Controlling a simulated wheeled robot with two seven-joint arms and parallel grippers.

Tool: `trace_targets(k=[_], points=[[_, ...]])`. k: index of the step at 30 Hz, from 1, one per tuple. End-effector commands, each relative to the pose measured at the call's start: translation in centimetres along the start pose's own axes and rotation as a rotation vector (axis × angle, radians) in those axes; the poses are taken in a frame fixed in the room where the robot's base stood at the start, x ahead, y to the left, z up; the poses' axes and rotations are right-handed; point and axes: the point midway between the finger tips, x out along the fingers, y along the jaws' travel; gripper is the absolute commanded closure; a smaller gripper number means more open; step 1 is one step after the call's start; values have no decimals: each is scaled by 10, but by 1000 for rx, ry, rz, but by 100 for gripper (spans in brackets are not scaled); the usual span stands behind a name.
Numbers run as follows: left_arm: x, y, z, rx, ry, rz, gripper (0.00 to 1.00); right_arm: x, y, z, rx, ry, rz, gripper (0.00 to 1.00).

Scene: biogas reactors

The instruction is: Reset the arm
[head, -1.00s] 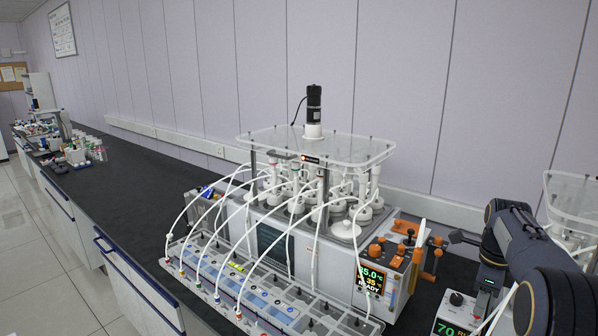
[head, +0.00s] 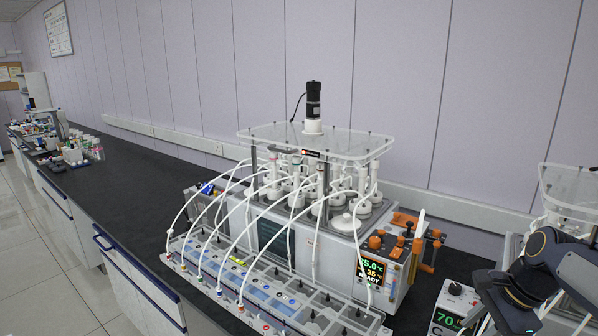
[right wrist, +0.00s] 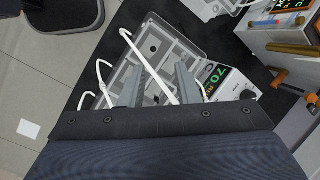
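My right arm comes in at the lower right of the head view, over the bench; its fingertips do not show clearly there. In the right wrist view my right gripper (right wrist: 168,82) has two grey fingers with a gap between them and nothing held. Below the fingers lie a grey compartment tray (right wrist: 193,50) with white tubes and a small unit with a green display reading 70 (right wrist: 222,78). That unit also shows in the head view (head: 453,306), left of my right arm. My left gripper is not in view.
A biogas reactor (head: 317,150) with a clear top plate, white tubes and an orange-trimmed control box (head: 372,272) stands mid-bench. A second reactor (head: 570,190) is at the right edge.

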Motion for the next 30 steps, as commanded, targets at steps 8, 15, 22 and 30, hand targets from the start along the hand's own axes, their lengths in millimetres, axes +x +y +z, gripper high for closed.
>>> trace_targets(k=[8,15,22,30], points=[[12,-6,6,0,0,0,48,15,113,99,-829,-17,-215,71],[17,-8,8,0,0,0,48,51,179,138,-1323,112,-277,71],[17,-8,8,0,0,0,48,60,190,143,-1419,143,-278,71],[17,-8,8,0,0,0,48,60,190,143,-1416,141,-277,71]])
